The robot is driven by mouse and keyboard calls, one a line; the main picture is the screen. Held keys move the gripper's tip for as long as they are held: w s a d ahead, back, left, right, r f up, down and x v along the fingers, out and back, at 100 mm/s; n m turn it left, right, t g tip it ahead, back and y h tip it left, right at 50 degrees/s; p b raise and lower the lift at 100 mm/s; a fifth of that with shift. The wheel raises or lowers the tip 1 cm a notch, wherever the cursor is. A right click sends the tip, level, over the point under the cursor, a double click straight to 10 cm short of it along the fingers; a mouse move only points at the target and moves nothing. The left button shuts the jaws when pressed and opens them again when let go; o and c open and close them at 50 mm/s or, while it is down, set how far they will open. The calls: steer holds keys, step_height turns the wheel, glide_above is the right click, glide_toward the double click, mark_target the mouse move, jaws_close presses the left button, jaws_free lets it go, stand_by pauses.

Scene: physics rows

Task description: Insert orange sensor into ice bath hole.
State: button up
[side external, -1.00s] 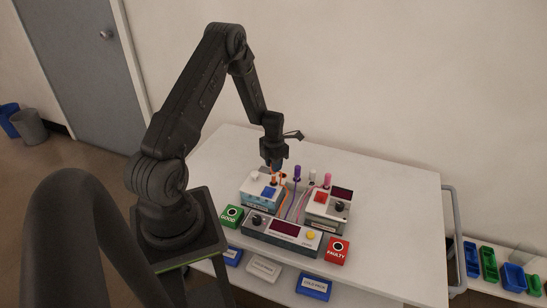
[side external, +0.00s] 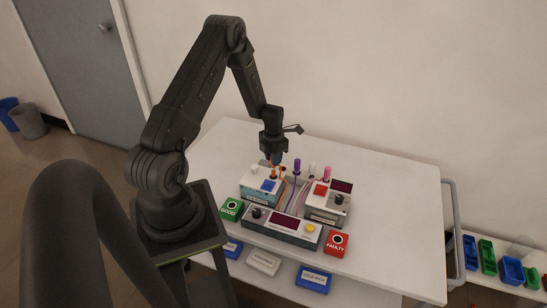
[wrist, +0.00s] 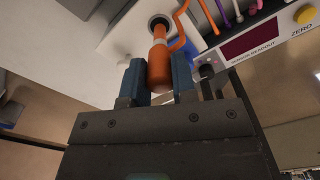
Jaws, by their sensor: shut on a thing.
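My gripper (wrist: 159,82) is shut on the orange sensor (wrist: 159,62), which sits between its two blue fingertips. In the wrist view the sensor's narrow end meets the dark ringed hole (wrist: 153,19) in the pale top of a box. The tip appears to be in the hole's mouth; its depth cannot be told. In the side view my gripper (side external: 275,160) points down over the back of the left box (side external: 248,192), which has a blue button and appears to be the ice bath. The orange sensor (side external: 273,174) shows just below the fingers.
An orange cable (wrist: 185,35) loops beside the sensor. Purple (side external: 297,166), white and pink sensors stand to the right, near a second box (side external: 325,212). The readout box (side external: 283,228) lies in front, between the green GOOD (side external: 231,209) and red FAULTY (side external: 337,243) blocks. The table's right side is clear.

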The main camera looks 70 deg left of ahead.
mark_target(274, 175)
steer(key=shift+f, duration=2.75)
stand_by(1.2)
steer(key=o, duration=1.4)
steer(key=shift+r, duration=0.15)
steer(key=shift+r, duration=3.1)
